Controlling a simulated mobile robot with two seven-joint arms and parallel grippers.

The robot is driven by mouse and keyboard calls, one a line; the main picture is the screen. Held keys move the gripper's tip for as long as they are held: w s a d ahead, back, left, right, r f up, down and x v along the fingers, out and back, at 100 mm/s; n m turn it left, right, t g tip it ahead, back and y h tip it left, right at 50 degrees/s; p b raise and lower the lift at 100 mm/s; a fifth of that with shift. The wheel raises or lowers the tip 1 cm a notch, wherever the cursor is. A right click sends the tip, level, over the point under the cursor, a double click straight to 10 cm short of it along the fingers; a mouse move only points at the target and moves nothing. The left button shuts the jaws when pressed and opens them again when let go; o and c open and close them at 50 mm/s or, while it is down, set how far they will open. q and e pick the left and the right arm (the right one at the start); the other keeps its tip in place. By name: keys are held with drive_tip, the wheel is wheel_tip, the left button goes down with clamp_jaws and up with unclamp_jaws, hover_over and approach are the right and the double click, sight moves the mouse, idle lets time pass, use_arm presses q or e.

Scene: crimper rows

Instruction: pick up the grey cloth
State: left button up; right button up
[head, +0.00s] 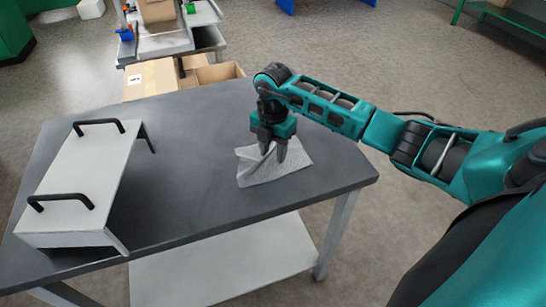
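The grey cloth (262,172) lies on the dark grey table top, towards its right end. It is light grey and mostly flat, with a crease or raised fold just by the fingers. My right gripper (272,155) points down over the back part of the cloth. Its two fingers stand apart, with the tips at or very near the cloth. Whether they touch it cannot be told. The gripper hides part of the cloth's back edge. My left gripper is not in view.
A white panel with two black handles (82,182) stands on the left of the table (190,150). The table top between panel and cloth is clear. Cardboard boxes (150,78) and another cluttered table stand behind. A white lower shelf (220,262) lies underneath.

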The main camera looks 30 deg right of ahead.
drive_tip(key=c, duration=0.5)
drive_tip(key=shift+c, duration=0.7)
wheel_tip(320, 180, up, 6)
drive_tip(key=p, duration=0.5)
drive_tip(key=shift+r, duration=0.15)
clamp_jaws()
wheel_tip(320, 180, up, 6)
drive_tip(key=shift+f, duration=0.15)
